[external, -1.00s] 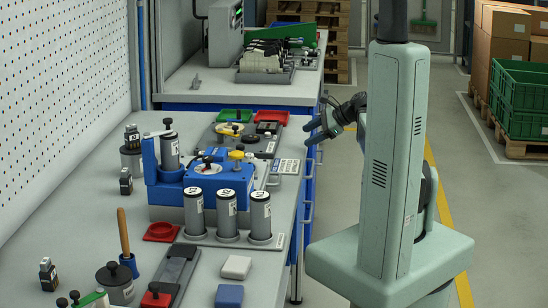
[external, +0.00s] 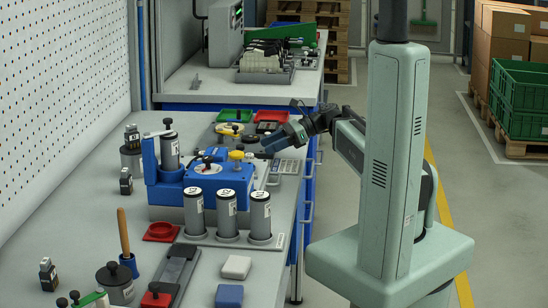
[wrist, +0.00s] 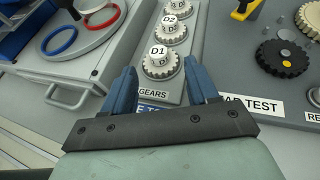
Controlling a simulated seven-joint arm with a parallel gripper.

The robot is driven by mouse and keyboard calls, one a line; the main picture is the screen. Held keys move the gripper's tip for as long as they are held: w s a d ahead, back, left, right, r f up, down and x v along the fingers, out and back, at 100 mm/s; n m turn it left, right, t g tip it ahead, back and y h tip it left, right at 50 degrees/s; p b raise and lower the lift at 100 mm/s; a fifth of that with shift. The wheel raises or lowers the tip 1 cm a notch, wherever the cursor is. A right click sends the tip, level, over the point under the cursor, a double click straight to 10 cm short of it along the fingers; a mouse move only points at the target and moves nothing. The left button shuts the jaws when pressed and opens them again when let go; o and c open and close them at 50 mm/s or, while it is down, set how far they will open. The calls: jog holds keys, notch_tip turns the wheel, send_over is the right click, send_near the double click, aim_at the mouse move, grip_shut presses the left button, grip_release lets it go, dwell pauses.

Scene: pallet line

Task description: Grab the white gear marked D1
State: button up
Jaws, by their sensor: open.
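The white gear marked D1 (wrist: 160,62) sits on a grey strip labelled GEARS (wrist: 177,94) in the wrist view, at the near end of a row of white gears. The gear marked D2 (wrist: 171,28) is just beyond it. My gripper (wrist: 164,82) is open, its two blue fingers pointing toward the D1 gear, one on each side of the strip's near end. No finger visibly touches the gear. In the external view my gripper (external: 266,148) is over the bench's right edge; the D1 gear cannot be made out there.
A black gear (wrist: 280,60) and a cream gear lie on the grey test plate at right in the wrist view. A grey tray with a red ring and a blue ring (wrist: 59,40) is at left. In the external view, the blue fixture (external: 205,183) and grey cylinders stand nearby.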

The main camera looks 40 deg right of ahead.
aim_at(248, 155)
jog(key=shift+x, duration=3.2)
jog(key=shift+s+a, duration=0.1)
jog(key=shift+s, duration=0.05)
grip_shut()
jog(key=shift+r, duration=0.1)
